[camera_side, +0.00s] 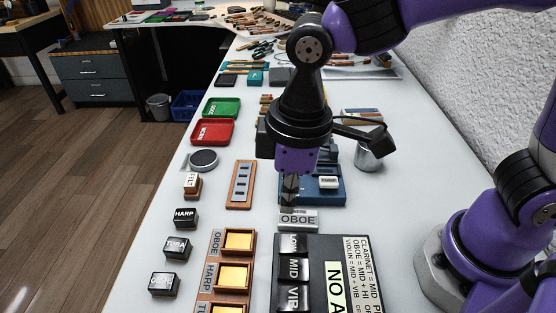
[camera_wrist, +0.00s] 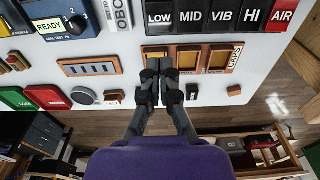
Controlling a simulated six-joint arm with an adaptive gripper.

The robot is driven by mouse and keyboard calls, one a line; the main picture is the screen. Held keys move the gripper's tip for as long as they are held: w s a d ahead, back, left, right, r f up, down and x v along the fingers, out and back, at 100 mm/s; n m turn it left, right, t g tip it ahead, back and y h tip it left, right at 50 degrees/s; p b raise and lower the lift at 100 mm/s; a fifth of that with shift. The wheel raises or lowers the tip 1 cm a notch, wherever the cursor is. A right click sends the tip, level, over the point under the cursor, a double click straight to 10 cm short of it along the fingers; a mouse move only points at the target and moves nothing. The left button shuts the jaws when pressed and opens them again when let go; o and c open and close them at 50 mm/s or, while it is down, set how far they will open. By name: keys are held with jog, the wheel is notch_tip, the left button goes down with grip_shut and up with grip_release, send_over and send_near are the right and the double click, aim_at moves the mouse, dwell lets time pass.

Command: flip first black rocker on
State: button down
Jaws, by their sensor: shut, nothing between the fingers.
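The black rocker marked LOW (camera_side: 293,244) is first in a row on the dark panel (camera_side: 318,246), nearest the OBOE block (camera_side: 298,219). It also shows at the top of the wrist view (camera_wrist: 159,13), followed by black MID (camera_wrist: 192,12), VIB (camera_wrist: 224,12) and HI (camera_wrist: 254,12) rockers, then a red AIR rocker (camera_wrist: 284,10). I cannot tell which way the LOW rocker is tilted. My gripper (camera_side: 289,192) points down, shut and empty, just behind the OBOE block and apart from the rockers. Its fingers (camera_wrist: 170,76) are together in the wrist view.
A wooden tray with yellow-bottomed slots (camera_side: 238,241) lies left of the panel. Black labelled blocks, HARP (camera_side: 185,218) and TUBA (camera_side: 177,247), stand farther left. A slotted wooden strip (camera_side: 240,185), a blue device (camera_side: 328,193) and a metal cup (camera_side: 369,156) are near my gripper.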

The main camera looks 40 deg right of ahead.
jog(key=r, duration=0.6)
jog(key=shift+w+a, duration=0.25)
jog(key=shift+a, duration=0.05)
jog(key=s+d+m+t, duration=0.1)
jog(key=d+m, duration=0.3)
jog(key=d, duration=0.5)
jog(key=s+d+m+t, duration=0.2)
jog(key=d+m+t, duration=0.2)
jog(key=d, duration=0.4)
jog(key=shift+d+f+m+h, duration=0.3)
jog(key=shift+d+m, duration=0.1)
jog(key=shift+m, duration=0.1)
